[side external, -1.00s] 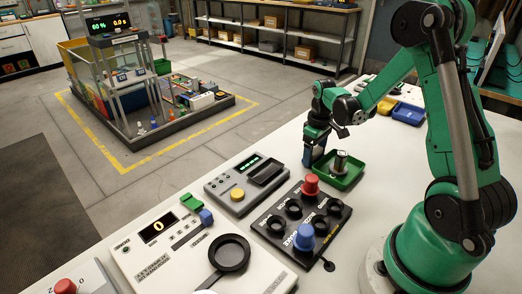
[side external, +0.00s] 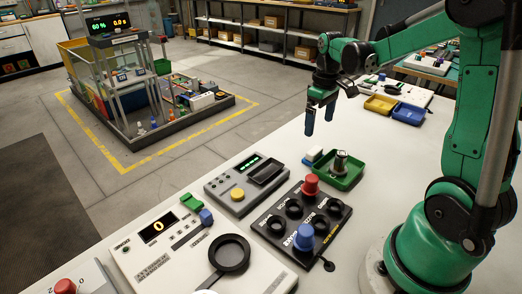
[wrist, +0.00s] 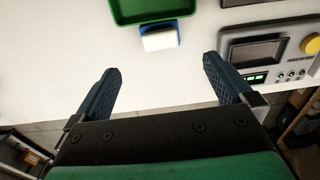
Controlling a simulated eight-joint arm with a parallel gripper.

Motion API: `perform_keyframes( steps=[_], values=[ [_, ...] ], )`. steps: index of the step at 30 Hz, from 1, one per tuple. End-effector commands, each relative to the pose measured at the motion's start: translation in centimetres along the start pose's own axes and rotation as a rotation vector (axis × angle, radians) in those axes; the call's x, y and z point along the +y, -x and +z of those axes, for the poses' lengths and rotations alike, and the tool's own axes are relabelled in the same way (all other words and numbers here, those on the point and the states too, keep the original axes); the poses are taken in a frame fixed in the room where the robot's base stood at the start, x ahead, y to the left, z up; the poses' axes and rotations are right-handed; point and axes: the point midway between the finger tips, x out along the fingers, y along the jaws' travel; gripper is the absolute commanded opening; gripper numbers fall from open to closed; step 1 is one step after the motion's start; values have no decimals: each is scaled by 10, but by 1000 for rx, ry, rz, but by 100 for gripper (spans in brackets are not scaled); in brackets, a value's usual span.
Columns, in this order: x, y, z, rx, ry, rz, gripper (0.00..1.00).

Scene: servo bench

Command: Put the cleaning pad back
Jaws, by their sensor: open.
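The cleaning pad (side external: 315,156), a small block in white and blue, lies on the bench against or right beside the left side of the green tray (side external: 352,178). In the wrist view the white part of the pad (wrist: 160,41) shows at top centre, with a blue edge next to the tray's rim (wrist: 155,17). I cannot tell if pad and tray touch. My gripper (side external: 320,116) is open and empty, raised above the bench with its fingers down. In the wrist view the pad lies beyond the gap between my fingertips (wrist: 162,66).
A dark metal cylinder (side external: 340,163) stands in the green tray. A black panel with red and blue knobs (side external: 297,222) and a grey device with a yellow button (side external: 245,185) stand nearer. Yellow (side external: 380,104) and blue (side external: 408,114) trays lie behind.

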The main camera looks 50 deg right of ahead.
Motion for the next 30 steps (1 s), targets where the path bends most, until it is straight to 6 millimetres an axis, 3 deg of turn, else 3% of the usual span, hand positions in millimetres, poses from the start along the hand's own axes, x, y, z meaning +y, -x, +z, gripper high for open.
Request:
perform_keyframes(
  steps=[8, 11, 21, 25, 30],
  values=[
    [-2, 26, 0, 3, 1, 2, 100],
    [-14, 33, -1, 33, 4, 19, 100],
    [-126, 50, 12, 399, 12, 75, 100],
    [-156, 46, 22, 526, 8, 42, 100],
    [-174, 42, 28, 611, 3, 5, 100]
  ],
)
